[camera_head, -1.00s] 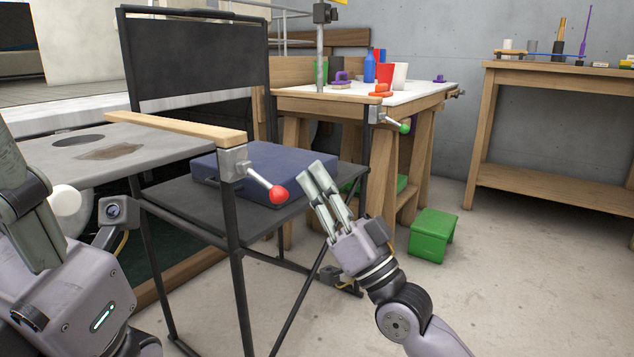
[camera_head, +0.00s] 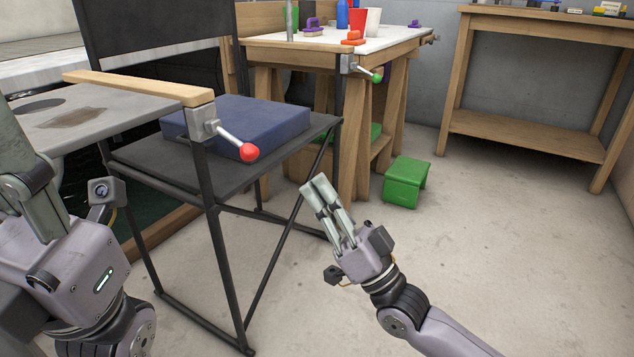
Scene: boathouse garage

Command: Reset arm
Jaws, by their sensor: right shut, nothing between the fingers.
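My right gripper (camera_head: 313,183) is shut and empty. It points up and to the left, over the floor to the right of the folding chair. My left gripper (camera_head: 22,170) is at the left edge, large and close to the camera. Its fingertips are partly cut off by the frame, so whether it is open or shut does not show. The black folding chair (camera_head: 190,165) has a blue cushion (camera_head: 245,128) on its seat and a wooden armrest (camera_head: 140,86). A lever with a red knob (camera_head: 249,152) is clamped at the armrest's front end.
A green step stool (camera_head: 406,182) sits on the floor. A wooden table (camera_head: 527,147) stands at the back right. The right floor is clear.

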